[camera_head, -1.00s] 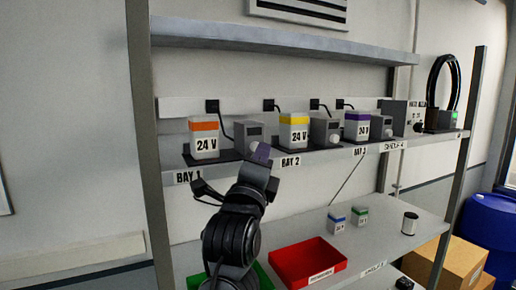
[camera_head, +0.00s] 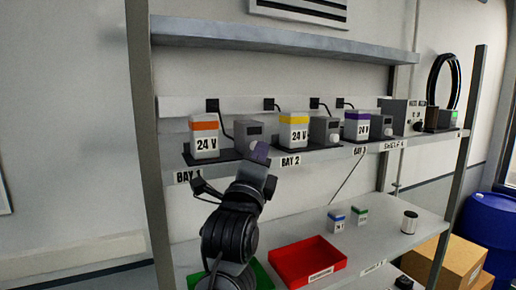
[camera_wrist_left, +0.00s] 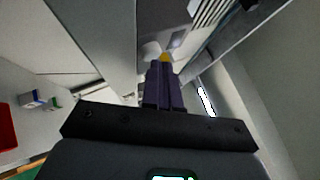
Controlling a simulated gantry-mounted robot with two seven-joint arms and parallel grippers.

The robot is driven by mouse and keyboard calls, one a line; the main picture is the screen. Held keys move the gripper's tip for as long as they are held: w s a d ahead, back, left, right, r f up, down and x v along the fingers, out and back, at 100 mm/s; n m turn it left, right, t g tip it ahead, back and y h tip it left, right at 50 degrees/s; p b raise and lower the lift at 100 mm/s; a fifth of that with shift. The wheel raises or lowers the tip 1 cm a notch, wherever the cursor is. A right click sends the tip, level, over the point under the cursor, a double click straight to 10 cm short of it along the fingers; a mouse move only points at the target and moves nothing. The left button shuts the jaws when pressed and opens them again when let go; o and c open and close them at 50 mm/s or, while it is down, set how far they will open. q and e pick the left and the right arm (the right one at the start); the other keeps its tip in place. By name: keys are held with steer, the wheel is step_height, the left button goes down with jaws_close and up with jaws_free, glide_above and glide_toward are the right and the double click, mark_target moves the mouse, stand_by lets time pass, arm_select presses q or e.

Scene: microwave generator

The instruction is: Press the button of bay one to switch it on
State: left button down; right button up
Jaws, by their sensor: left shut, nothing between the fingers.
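The bay one unit is a grey box (camera_head: 247,134) with a small screen and a round knob-like part low on its front. It stands on a dark base on the shelf, right of a white 24 V block with an orange band (camera_head: 204,138). The BAY 1 label (camera_head: 188,176) is on the shelf edge below. My left gripper (camera_head: 261,150) is shut and empty, its purple fingertips just in front of the grey box's lower right. They hide part of its front, and I cannot tell if they touch it. The fingers (camera_wrist_left: 162,72) also show in the left wrist view.
Bay 2 has a yellow-banded block (camera_head: 293,132) close to the right of my fingertips. A purple-banded block (camera_head: 357,126) stands further right. A shelf board (camera_head: 280,42) runs above. A red tray (camera_head: 307,262) sits on the lower shelf.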

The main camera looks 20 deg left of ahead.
arm_select(q)
steer(key=shift+w+a, duration=0.2)
steer(key=shift+s+d, duration=0.1)
steer(key=shift+s, duration=0.05)
stand_by(0.3)
steer(key=shift+s+d, duration=0.5)
steer(key=shift+d, duration=0.1)
steer(key=shift+d, duration=0.1)
steer(key=shift+s+d+b, duration=1.2)
steer(key=shift+s+d, duration=0.8)
steer(key=shift+d, duration=0.2)
